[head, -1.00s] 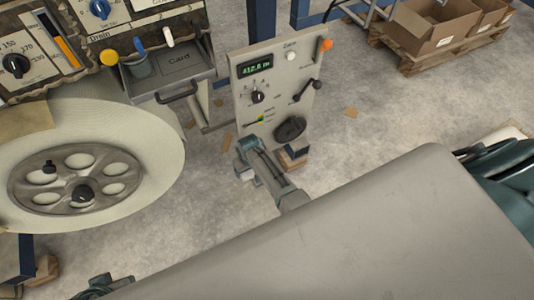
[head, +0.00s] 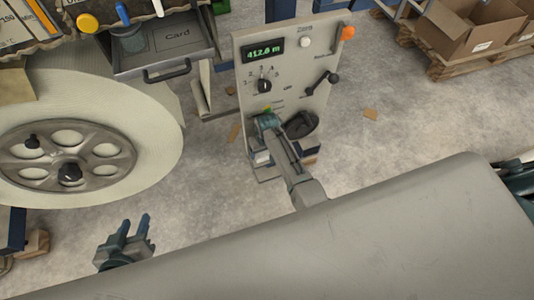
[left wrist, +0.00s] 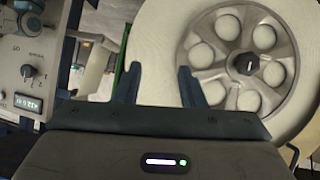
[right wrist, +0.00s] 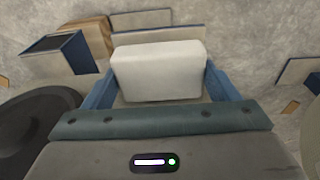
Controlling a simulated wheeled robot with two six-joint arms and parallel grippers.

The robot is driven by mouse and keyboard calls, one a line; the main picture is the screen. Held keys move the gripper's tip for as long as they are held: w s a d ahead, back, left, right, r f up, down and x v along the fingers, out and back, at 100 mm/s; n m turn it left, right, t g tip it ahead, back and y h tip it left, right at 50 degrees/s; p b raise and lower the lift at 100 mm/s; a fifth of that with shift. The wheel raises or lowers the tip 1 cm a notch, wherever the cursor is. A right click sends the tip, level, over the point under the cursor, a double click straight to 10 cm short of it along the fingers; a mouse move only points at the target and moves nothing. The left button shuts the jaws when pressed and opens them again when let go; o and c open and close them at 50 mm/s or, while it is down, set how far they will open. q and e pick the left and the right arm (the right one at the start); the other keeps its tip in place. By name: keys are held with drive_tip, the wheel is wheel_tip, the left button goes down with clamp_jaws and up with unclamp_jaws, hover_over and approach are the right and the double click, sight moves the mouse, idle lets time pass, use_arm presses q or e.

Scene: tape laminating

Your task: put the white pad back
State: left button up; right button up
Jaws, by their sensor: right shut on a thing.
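The white pad (right wrist: 158,72) is a pale block with rounded edges. In the right wrist view it sits between the two blue fingers of my right gripper (right wrist: 160,88), which is shut on it. In the head view my right gripper (head: 262,148) points down in front of the lower part of the grey control panel (head: 290,75); the pad there is small and hard to make out. My left gripper (head: 136,226) is low at the left, below the large roll; its fingers are apart and empty, as the left wrist view (left wrist: 160,88) also shows.
The large cream tape roll (head: 160,130) with its metal hub stands at the left. A card tray (head: 165,50) with a handle is above it. The panel carries a dark round knob (head: 302,124) close to my right gripper. Cardboard boxes (head: 470,35) stand on a pallet at the back right.

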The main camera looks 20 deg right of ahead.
drive_tip(key=shift+f+b, duration=0.85)
drive_tip(key=shift+b, duration=0.05)
use_arm(q)
drive_tip(key=w+r+t, duration=0.3)
drive_tip(key=r+t, duration=0.1)
drive_tip(key=r, duration=0.2)
drive_tip(key=w+a+r+t, duration=0.1)
drive_tip(key=w+r+t, duration=0.2)
drive_tip(key=r, duration=0.3)
drive_tip(key=shift+w+t, duration=0.25)
drive_tip(key=shift+t, duration=0.15)
use_arm(e)
drive_tip(key=o, duration=0.8)
